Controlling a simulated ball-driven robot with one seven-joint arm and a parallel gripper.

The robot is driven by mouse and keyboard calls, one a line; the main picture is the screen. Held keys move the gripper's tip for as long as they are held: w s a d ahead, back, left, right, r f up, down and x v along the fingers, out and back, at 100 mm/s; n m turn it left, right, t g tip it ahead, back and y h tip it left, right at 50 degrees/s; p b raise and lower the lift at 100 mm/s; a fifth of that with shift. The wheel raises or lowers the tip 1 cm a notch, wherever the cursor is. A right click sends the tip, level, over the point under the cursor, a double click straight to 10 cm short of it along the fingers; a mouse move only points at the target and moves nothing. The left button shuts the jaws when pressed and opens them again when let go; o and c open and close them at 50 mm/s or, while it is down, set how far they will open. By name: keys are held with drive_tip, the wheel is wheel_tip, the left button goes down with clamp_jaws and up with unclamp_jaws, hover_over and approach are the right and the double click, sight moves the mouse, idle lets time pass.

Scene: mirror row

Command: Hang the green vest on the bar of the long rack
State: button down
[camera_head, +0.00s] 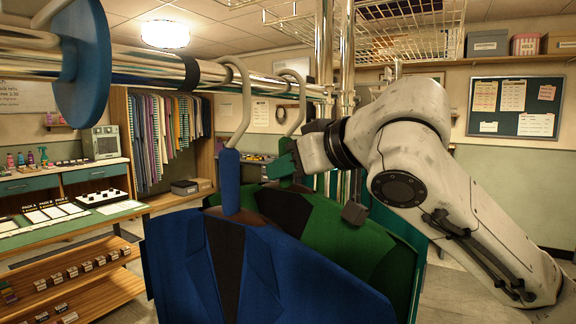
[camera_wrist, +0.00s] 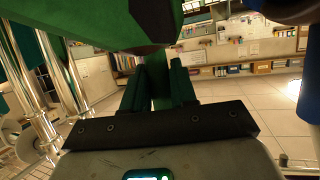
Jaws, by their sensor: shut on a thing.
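The green vest (camera_head: 392,268) hangs from a green hanger, partly hidden behind the blue jacket and my arm. Its pale hook (camera_head: 301,100) rises to the bar (camera_head: 262,84) of the rack, with its curved top at bar height. I cannot tell whether the hook rests on the bar. My gripper (camera_head: 285,166) is shut on the green hanger's neck, just below the hook. In the wrist view, my gripper (camera_wrist: 158,78) has the green neck between its fingers, with the vest (camera_wrist: 95,22) above.
A blue jacket (camera_head: 190,262) hangs on its own hook (camera_head: 242,108) left of and in front of the vest. A blue disc (camera_head: 82,62) sits on the bar at left. Chrome posts (camera_head: 324,50) and a wire basket (camera_head: 412,38) stand close by my arm.

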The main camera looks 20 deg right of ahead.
drive_tip(key=shift+c, duration=1.4)
unclamp_jaws()
drive_tip(key=shift+s, duration=0.15)
drive_tip(key=s+d+p, duration=0.1)
drive_tip(key=s+d, duration=0.3)
drive_tip(key=s, duration=0.7)
drive_tip(key=shift+d, duration=0.15)
idle(0.5)
idle(0.5)
